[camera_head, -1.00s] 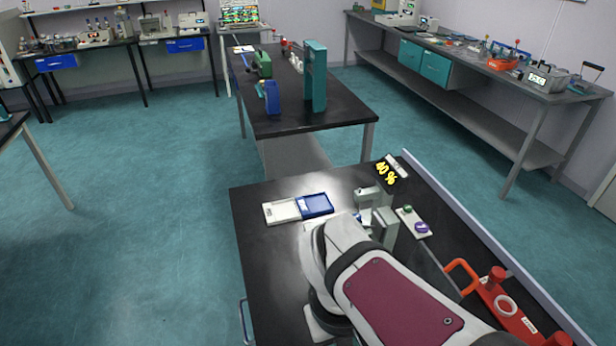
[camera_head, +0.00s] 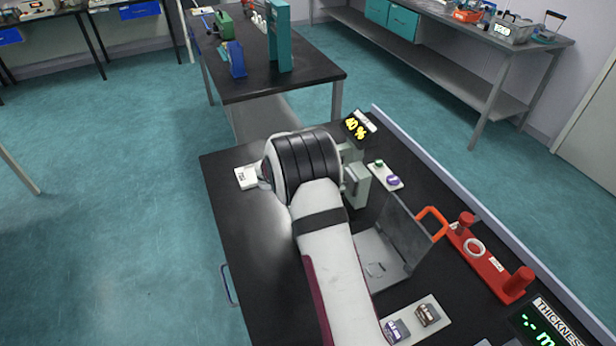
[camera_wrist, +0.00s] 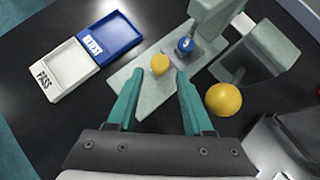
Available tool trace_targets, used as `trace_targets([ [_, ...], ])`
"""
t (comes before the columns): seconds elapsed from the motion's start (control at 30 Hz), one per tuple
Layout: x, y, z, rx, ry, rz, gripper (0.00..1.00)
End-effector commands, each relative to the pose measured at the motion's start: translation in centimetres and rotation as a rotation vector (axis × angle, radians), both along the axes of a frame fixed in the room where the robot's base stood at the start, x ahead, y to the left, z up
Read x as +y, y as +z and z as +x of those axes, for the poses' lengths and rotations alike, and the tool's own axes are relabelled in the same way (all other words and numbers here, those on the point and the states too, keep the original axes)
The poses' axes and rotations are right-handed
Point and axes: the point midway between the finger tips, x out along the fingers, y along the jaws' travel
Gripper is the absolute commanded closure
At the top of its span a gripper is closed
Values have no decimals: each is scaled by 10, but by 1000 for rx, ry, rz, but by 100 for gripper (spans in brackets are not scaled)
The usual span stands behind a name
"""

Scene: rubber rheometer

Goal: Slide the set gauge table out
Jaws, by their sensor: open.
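The set gauge is a pale grey-green instrument (camera_wrist: 214,14) near the top of the wrist view. Its long flat base (camera_wrist: 133,104) runs down to the left. A small grey table (camera_wrist: 181,56) with a blue round-topped piece (camera_wrist: 185,43) lies under its head. A yellow knob (camera_wrist: 160,64) stands on the base. My gripper (camera_wrist: 160,77) is open and empty, its two teal fingers pointing at the knob, with the knob just beyond and between the tips. Contact cannot be told. In the head view my arm hides the gripper and much of the gauge (camera_head: 356,188).
A white PASS tray (camera_wrist: 54,72) and a blue tray (camera_wrist: 105,38) lie left of the gauge. A grey block with a yellow ball (camera_wrist: 223,99) stands close right of my fingers.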

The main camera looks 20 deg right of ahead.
Motion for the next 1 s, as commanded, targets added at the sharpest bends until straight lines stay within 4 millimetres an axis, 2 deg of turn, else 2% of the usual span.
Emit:
trace_targets([
  [0.1,-12,-18,11,1,-3,1,49],
  [0.3,-26,-36,25,0,-3,0,49],
  [0.67,-29,-40,28,-1,-2,1,49],
  [0.93,-29,-40,28,-1,-2,1,96],
  [0.97,-29,-40,28,-1,-2,1,100],
  [1.0,-29,-40,28,-1,-2,1,100],
])
